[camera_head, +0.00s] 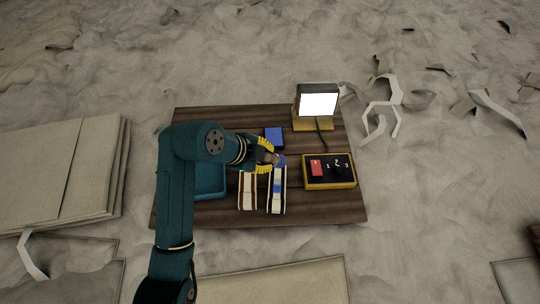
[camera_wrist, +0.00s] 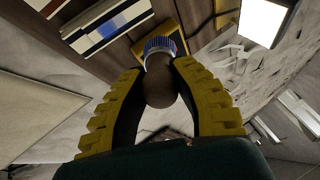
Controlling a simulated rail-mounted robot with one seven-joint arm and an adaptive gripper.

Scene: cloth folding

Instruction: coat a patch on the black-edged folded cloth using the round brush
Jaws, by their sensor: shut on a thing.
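My gripper (camera_head: 270,157) is shut on the round brush (camera_head: 280,160). In the wrist view the brush (camera_wrist: 160,46) shows a brown ball-shaped handle between the yellow fingers and blue bristles at the far end. The black-edged folded cloth (camera_head: 277,197) is a pale strip with dark edge lines and blue colour on its upper middle. It lies on the table, and the brush is at or above its far end; I cannot tell whether they touch. The cloth also shows in the wrist view (camera_wrist: 110,27), at the upper left.
A second folded cloth (camera_head: 248,192) with brown-red edges lies just left. A teal tray (camera_head: 210,181) is partly hidden by my arm. The wooden table (camera_head: 315,212) is bare at front right.

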